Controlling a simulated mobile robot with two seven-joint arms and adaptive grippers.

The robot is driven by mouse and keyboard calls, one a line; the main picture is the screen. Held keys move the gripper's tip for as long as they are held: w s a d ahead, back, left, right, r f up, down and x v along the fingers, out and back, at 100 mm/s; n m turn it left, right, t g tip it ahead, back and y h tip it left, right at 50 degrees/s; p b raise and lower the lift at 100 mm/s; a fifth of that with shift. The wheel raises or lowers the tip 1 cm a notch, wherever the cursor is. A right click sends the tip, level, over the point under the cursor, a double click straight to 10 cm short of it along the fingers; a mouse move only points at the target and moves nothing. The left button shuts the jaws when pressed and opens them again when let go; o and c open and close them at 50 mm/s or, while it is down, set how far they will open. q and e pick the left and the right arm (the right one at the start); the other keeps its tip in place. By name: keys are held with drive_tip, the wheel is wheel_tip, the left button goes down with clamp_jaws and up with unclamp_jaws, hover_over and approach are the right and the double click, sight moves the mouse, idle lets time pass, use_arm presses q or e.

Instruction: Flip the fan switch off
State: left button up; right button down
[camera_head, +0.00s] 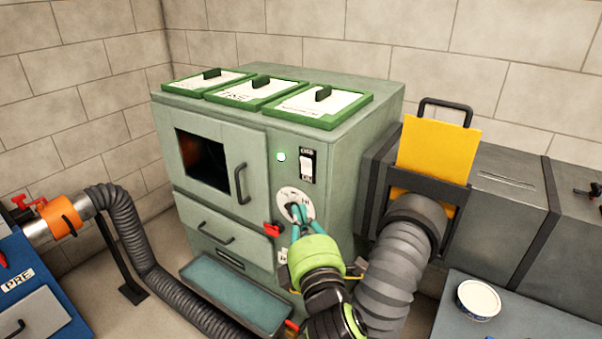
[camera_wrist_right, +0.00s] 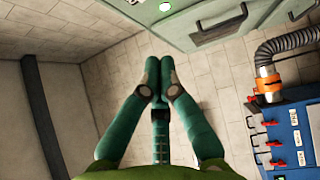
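The fan switch (camera_head: 307,165) is a white rocker on a dark plate on the front of the green cabinet (camera_head: 345,155). Labels sit above and below it, too small to read surely. A round light (camera_head: 281,156) left of it glows green; a bright light also shows at the top of the right wrist view (camera_wrist_right: 165,7). My right gripper (camera_head: 297,211) is below the switch, in front of a round white dial plate that it partly covers. In the right wrist view its teal fingertips (camera_wrist_right: 160,72) meet, with nothing visible between them. My left gripper is not in view.
A yellow slide plate (camera_head: 436,150) and a grey ribbed hose (camera_head: 395,275) stand right of my right arm. A red lever (camera_head: 271,229) sits left of the gripper. A blue-green tray (camera_head: 236,293) juts out below. The face around the switch is unobstructed.

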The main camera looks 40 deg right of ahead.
drive_tip(key=p, duration=0.2)
approach(302, 174)
drive_tip(key=w+a+r, duration=0.2)
drive_tip(key=w+r, duration=0.1)
drive_tip(key=w, duration=0.2)
drive_tip(key=shift+w+d+r, duration=0.15)
drive_tip(key=shift+d, duration=0.65)
drive_tip(key=shift+w+d+r, duration=0.15)
drive_tip(key=shift+d+r, duration=0.05)
drive_tip(key=shift+d, duration=0.65)
